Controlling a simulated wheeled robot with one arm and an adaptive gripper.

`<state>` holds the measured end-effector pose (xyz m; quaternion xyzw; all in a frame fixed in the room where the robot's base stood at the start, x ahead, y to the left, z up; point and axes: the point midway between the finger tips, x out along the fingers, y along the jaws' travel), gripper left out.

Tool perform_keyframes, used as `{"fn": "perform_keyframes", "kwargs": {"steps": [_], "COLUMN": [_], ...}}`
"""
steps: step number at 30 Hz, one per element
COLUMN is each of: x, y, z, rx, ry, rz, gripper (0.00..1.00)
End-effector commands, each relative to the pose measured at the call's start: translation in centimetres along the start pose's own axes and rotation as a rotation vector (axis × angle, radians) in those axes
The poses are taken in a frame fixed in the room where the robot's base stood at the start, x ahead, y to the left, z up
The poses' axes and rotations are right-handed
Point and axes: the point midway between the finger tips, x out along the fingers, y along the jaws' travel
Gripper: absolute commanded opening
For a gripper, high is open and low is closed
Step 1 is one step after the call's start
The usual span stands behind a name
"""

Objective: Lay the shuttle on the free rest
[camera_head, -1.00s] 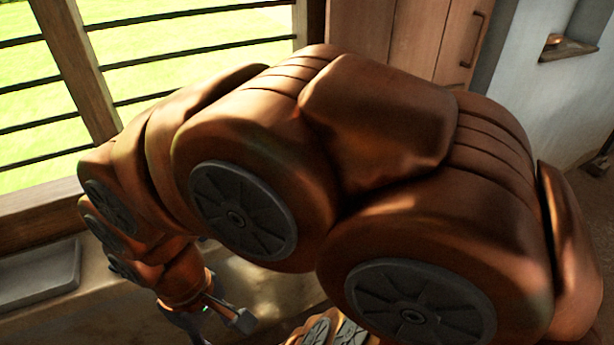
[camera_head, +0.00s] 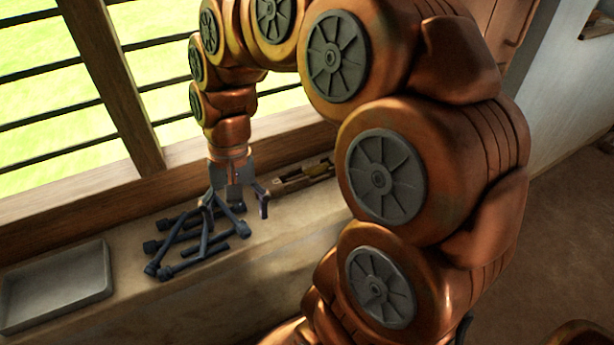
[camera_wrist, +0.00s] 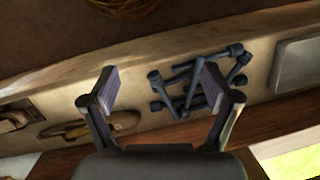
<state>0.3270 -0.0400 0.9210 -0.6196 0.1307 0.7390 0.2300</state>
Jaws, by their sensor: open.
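My gripper (camera_head: 236,203) is open and empty, pointing down over the window ledge. In the wrist view its two fingers (camera_wrist: 160,88) are spread wide. Several dark blue-grey bars with thick ends (camera_head: 190,240) lie crossed on the ledge, just below and left of the gripper; in the wrist view they (camera_wrist: 190,82) are between the fingers and by the right one. I cannot tell which part is the free rest. A slim boat-shaped wooden piece, apparently the shuttle (camera_wrist: 85,129), lies on the ledge, partly behind the left finger. In the head view it (camera_head: 290,184) is right of the gripper.
A grey shallow tray (camera_head: 60,285) sits at the ledge's left end and shows in the wrist view (camera_wrist: 298,64). Another wooden item (camera_wrist: 15,120) lies beyond the shuttle. The barred window (camera_head: 170,90) stands behind. The ledge front (camera_head: 230,275) is bare.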

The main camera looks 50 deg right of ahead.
Motion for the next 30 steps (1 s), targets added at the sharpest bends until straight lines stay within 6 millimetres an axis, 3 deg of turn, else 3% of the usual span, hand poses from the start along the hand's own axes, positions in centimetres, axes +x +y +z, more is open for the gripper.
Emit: {"fn": "perform_keyframes", "kwargs": {"steps": [1, 8, 14, 18, 24, 30], "x": [-0.2, -1.2, -1.1, -0.4, 1.1, 2.1], "y": [0.2, 2.7, 7.5, 12.2, 19.2, 23.3], "z": [-1.9, -9.6, -16.0, -20.1, -23.7, -25.0], "rx": [0.064, 0.369, 0.664, 0.884, 1.162, 1.312], "ry": [-0.005, -0.022, -0.044, -0.059, -0.081, -0.095], "rz": [-0.023, -0.122, -0.199, -0.251, -0.303, -0.325], "gripper": [0.88, 0.88, 0.88, 0.88, 0.88, 0.88]}}
